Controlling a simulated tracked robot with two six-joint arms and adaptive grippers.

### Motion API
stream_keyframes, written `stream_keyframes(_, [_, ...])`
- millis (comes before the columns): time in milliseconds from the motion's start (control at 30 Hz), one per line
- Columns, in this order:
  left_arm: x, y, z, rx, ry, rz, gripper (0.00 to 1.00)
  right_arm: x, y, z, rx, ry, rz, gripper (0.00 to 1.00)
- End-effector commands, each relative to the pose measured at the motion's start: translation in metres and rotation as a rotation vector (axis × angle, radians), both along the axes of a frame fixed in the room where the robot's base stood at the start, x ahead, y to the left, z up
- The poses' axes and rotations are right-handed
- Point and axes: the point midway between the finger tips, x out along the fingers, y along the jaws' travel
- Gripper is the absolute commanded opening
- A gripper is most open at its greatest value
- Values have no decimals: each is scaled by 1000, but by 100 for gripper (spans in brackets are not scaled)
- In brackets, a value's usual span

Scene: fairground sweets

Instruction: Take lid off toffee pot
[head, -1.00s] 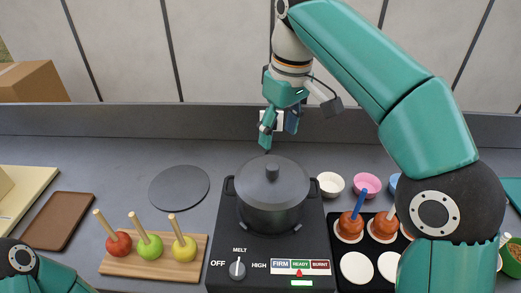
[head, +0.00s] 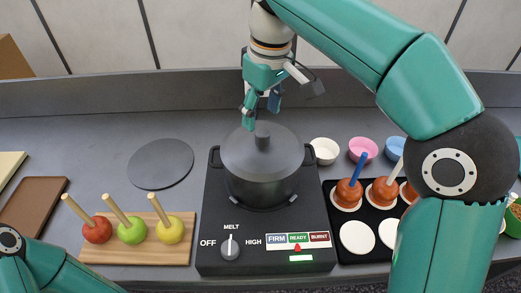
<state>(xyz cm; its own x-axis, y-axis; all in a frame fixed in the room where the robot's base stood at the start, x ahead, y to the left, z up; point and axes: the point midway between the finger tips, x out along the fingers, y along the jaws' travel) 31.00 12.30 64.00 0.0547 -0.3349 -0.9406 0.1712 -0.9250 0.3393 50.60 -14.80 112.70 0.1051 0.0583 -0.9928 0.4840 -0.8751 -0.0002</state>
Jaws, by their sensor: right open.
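The dark grey toffee pot (head: 262,188) stands on the black hob (head: 213,233), with its lid (head: 240,155) on. The lid's knob (head: 262,137) sticks up in the middle. My right gripper (head: 260,118) is open and empty, pointing down just above and behind the knob. I cannot tell whether a fingertip touches the knob. My left arm shows at the lower left, but its gripper is out of view.
A round dark mat (head: 160,164) lies bare left of the hob. A wooden board (head: 186,252) holds three apples on sticks. White (head: 324,150), pink (head: 362,148) and blue bowls stand right of the pot. A black tray (head: 345,222) holds toffee apples.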

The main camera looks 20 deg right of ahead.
Motion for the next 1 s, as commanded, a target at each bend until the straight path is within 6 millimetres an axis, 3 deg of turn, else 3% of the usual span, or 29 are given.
stream_keyframes(167, [0,0,-4,0,-1,0,40,-1,-1,-11,0,1,-1,61])
stream_keyframes(500, [0,0,-14,0,-1,0,40,-5,-1,-52,0,1,-2,61])
stream_keyframes(767, [0,0,-14,0,-1,0,40,-4,-1,-55,0,0,-2,61])
stream_keyframes(833, [0,0,-14,0,0,0,40,-4,-1,-55,0,0,-2,55])
stream_keyframes(1000, [0,0,-14,0,0,0,40,-4,0,-55,0,0,-2,26])
